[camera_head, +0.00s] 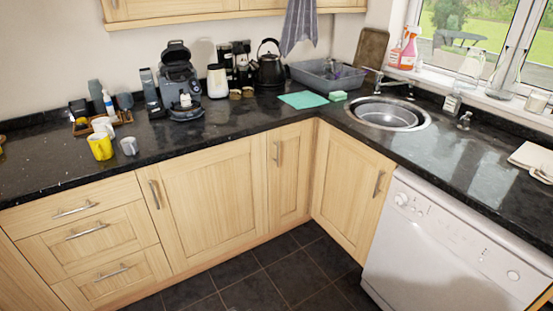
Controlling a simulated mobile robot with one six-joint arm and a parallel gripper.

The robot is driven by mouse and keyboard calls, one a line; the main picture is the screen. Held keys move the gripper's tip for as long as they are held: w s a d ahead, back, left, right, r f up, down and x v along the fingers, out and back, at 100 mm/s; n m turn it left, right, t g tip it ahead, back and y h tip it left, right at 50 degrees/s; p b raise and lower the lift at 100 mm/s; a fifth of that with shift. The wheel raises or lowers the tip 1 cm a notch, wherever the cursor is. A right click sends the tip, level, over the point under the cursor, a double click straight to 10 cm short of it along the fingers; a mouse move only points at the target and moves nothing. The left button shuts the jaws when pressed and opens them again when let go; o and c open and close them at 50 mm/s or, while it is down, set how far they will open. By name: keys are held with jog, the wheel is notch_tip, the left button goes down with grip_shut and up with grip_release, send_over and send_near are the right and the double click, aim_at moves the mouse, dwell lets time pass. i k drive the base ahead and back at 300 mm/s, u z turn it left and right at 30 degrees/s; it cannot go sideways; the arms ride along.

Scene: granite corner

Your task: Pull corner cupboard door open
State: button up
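Two pale wood doors meet at the inside corner of the units. The narrow one on the left run (291,180) has a vertical metal handle (278,153) near its upper left edge. The one on the right run (345,185) has a metal handle (379,183) near its upper right edge, beside the dishwasher. Both doors look shut, flush with their fronts. I cannot tell which of the two is the task's corner cupboard door. My gripper is not in view.
A wider door (210,200) and several drawers (85,232) are on the left. A white dishwasher (440,250) stands at the right. The dark tiled floor (260,290) before the corner is clear. The black worktop (240,118) carries appliances, mugs and a sink (388,115).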

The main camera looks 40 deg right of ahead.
aim_at(289, 147)
jog(key=z, duration=0.1)
jog(key=i, duration=0.95)
jog(key=u, duration=0.05)
